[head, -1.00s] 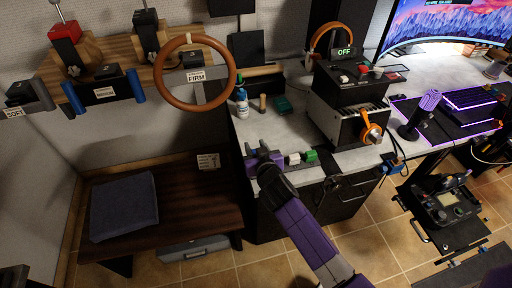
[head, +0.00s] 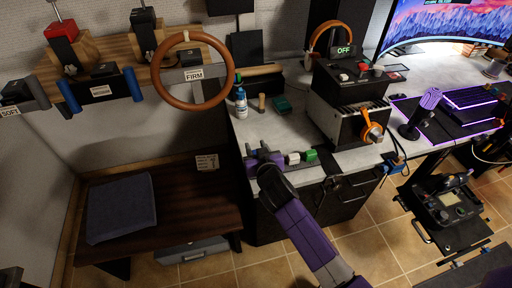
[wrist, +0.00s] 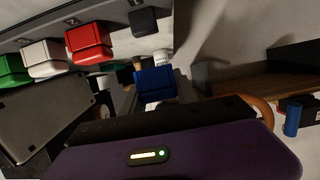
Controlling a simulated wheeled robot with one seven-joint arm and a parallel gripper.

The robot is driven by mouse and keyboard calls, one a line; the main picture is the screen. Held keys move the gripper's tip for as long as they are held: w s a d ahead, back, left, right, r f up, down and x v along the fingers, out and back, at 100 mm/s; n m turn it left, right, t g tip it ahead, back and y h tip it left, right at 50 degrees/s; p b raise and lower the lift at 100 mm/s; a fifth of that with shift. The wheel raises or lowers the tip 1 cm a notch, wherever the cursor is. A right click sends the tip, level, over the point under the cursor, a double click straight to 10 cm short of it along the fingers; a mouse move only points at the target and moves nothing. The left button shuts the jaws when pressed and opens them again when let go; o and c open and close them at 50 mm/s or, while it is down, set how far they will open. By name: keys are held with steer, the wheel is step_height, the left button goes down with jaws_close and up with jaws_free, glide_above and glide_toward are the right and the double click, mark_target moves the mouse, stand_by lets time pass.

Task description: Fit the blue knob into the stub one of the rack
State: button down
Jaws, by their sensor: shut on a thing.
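The blue knob (wrist: 155,85) is held in my gripper, seen at the middle of the wrist view. My gripper (head: 262,157) is at the front edge of the counter in the head view, at the left end of the rack; the blue knob cannot be made out there. The rack carries a green knob (wrist: 12,70), a white knob (wrist: 45,58), a red knob (wrist: 87,43) and a dark block (wrist: 143,21) in a row. The blue knob is apart from this row in the wrist picture.
The grey counter (head: 255,130) holds a white-blue bottle (head: 241,103) and a teal box (head: 282,104). An orange steering wheel (head: 193,69) hangs on the wall rack at left. A low brown bench (head: 190,215) with a grey cushion (head: 121,207) stands below.

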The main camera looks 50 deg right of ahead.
steer(key=shift+f+b, duration=2.55)
steer(key=shift+f, duration=0.3)
steer(key=c, duration=0.9)
jaws_free()
steer(key=shift+o, duration=0.2)
steer(key=v, duration=0.7)
steer(key=shift+s+a+r+b, duration=0.15)
steer(key=shift+s+a+b, duration=0.15)
